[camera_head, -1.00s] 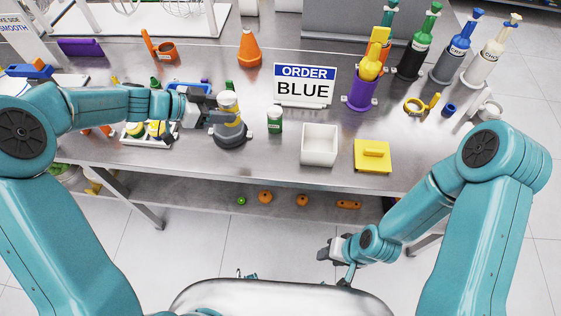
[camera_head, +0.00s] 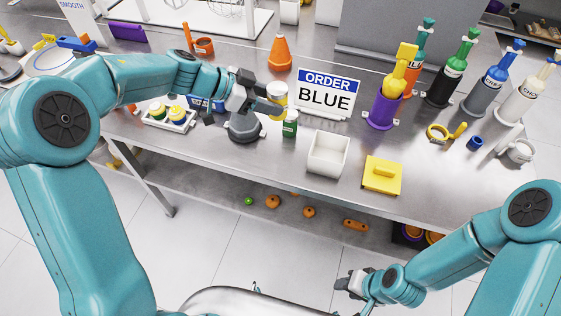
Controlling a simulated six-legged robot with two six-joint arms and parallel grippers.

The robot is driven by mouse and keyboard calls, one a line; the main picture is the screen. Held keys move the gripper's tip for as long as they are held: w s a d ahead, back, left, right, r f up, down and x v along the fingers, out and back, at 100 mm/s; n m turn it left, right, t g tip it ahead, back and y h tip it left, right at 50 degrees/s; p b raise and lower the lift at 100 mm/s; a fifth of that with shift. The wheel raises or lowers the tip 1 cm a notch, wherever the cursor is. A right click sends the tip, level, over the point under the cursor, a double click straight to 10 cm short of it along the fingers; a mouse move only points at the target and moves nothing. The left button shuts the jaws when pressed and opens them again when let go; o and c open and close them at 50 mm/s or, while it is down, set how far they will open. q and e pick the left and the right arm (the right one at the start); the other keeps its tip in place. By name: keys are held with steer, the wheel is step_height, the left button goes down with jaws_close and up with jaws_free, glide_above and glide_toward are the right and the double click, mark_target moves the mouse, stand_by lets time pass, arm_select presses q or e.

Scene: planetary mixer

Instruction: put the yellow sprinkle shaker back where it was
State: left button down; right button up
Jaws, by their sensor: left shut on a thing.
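My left gripper (camera_head: 264,101) is shut on the yellow sprinkle shaker (camera_head: 278,93), which has a pale top. The gripper's fingers hide part of it. The shaker appears raised, up and right of a dark grey round stand (camera_head: 243,128) and close above a green shaker (camera_head: 289,124) in the picture. I cannot tell its exact height. My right gripper (camera_head: 352,285) is low in front of the table, away from the objects; its finger opening is unclear.
A white tray (camera_head: 168,118) with yellow-topped jars stands left of the stand. A white open box (camera_head: 327,154) and a yellow lidded block (camera_head: 382,175) stand right of the green shaker. The order sign (camera_head: 326,95) is behind. Several bottles stand at right.

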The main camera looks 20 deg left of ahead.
arm_select(q)
steer(key=shift+f+b, duration=0.9)
steer(key=shift+f, duration=9)
steer(key=shift+f, duration=0.1)
steer(key=shift+c, duration=2.4)
jaws_free()
steer(key=shift+f, duration=0.1)
steer(key=shift+a+r, duration=0.1)
steer(key=shift+r, duration=0.2)
steer(key=v, duration=1.1)
steer(key=shift+s+a, duration=0.2)
steer(key=shift+a, duration=0.15)
